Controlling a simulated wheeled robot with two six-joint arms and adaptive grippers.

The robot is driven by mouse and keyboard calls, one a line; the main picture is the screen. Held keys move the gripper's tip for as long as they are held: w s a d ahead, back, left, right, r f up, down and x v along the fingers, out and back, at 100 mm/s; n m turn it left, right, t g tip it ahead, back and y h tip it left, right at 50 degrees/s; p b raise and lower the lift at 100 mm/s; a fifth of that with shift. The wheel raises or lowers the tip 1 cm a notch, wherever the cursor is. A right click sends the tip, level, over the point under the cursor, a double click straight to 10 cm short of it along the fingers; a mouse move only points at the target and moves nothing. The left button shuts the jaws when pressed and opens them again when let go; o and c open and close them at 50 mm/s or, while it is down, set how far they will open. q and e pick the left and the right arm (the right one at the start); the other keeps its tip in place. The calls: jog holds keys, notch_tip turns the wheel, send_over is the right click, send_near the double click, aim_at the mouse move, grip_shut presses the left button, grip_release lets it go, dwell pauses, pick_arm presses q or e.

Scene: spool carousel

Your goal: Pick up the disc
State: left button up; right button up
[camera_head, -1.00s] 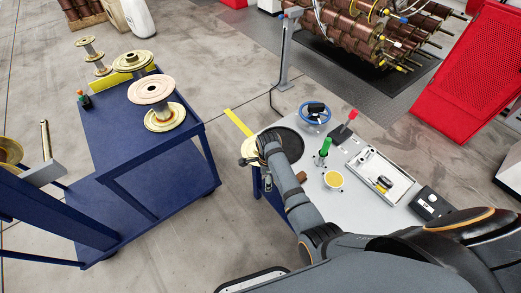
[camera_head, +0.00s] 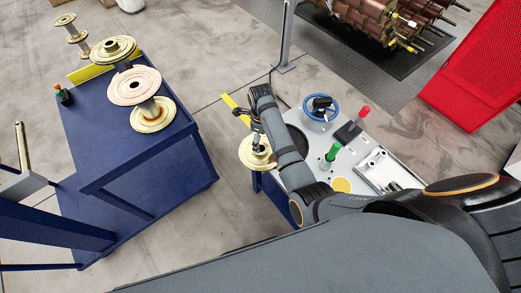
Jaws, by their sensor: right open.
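A round brass-coloured disc (camera_head: 257,156) with a raised hub sits at the left end of the grey worktable. My right gripper (camera_head: 257,140) is just above its hub, pointing down. Its fingers are open and small in the picture; I cannot tell whether they touch the hub. My left gripper is out of view.
The blue cart (camera_head: 112,166) stands left, with a gap of bare floor before the grey worktable (camera_head: 305,152). The worktable carries a blue handwheel (camera_head: 320,108), a green-topped handle (camera_head: 330,153) and a red-topped lever (camera_head: 361,116). A red mesh panel (camera_head: 480,75) is behind.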

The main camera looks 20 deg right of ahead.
aim_at(261, 147)
jog(key=shift+s+f, duration=0.15)
jog(key=shift+f, duration=0.65)
jog(key=f, duration=0.3)
jog(key=shift+s+a+f, duration=0.1)
jog(key=shift+s+f, duration=0.1)
jog(key=shift+f, duration=0.35)
jog(key=c, duration=1.7)
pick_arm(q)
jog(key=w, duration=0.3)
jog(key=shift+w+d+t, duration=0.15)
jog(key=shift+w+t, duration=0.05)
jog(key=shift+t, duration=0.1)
pick_arm(e)
grip_shut()
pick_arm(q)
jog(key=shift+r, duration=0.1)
